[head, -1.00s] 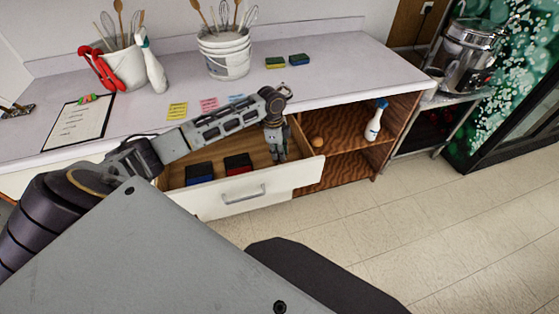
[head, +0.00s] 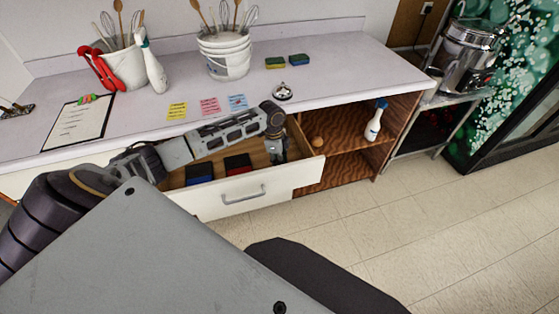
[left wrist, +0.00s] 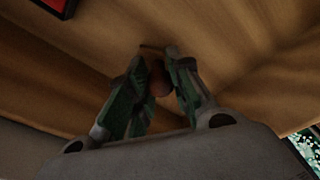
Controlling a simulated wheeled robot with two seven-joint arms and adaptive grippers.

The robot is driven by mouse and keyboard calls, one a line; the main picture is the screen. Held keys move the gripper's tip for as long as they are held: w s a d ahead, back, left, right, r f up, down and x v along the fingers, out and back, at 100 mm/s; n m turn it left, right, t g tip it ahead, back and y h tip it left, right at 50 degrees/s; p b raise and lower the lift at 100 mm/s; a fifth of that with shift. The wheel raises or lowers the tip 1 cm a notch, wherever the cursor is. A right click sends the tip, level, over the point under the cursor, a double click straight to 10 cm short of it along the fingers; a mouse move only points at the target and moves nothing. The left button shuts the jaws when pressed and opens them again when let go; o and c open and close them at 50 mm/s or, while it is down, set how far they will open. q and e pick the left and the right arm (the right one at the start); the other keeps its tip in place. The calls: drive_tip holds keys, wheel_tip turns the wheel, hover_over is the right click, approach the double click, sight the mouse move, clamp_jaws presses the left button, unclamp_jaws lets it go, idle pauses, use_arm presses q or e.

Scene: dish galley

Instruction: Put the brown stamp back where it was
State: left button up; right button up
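The drawer (head: 262,196) under the counter is pulled open. My left gripper (head: 279,157) points down into its right end. In the left wrist view, the fingers (left wrist: 160,72) are closed in on both sides of a brown rounded piece, the brown stamp (left wrist: 160,85). The stamp's lower part is mostly hidden by the fingers, and I cannot tell whether it touches the drawer floor. In the head view the gripper hides it. A blue pad (head: 199,173) and a red pad (head: 238,164) lie in the drawer, left of the gripper. My right gripper is not in view.
An open cupboard right of the drawer holds a small brown ball-like thing (head: 317,142) and a spray bottle (head: 374,122). On the counter are a bell (head: 282,91), sticky notes (head: 209,105), sponges (head: 299,60), a clipboard (head: 78,124) and utensil buckets (head: 224,57).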

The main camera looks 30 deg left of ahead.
use_arm(q)
drive_tip(key=o, duration=0.4)
drive_tip(key=shift+r, duration=0.15)
drive_tip(key=shift+s+a+r+p, duration=0.1)
drive_tip(key=shift+a+r, duration=0.15)
drive_tip(key=shift+r, duration=1.75)
drive_tip(key=shift+s+a+r+p, duration=0.1)
drive_tip(key=shift+a+r, duration=0.15)
drive_tip(key=shift+r, duration=1.7)
drive_tip(key=shift+a+r+p, duration=0.1)
drive_tip(key=shift+a+r, duration=0.15)
drive_tip(key=shift+r, duration=1.75)
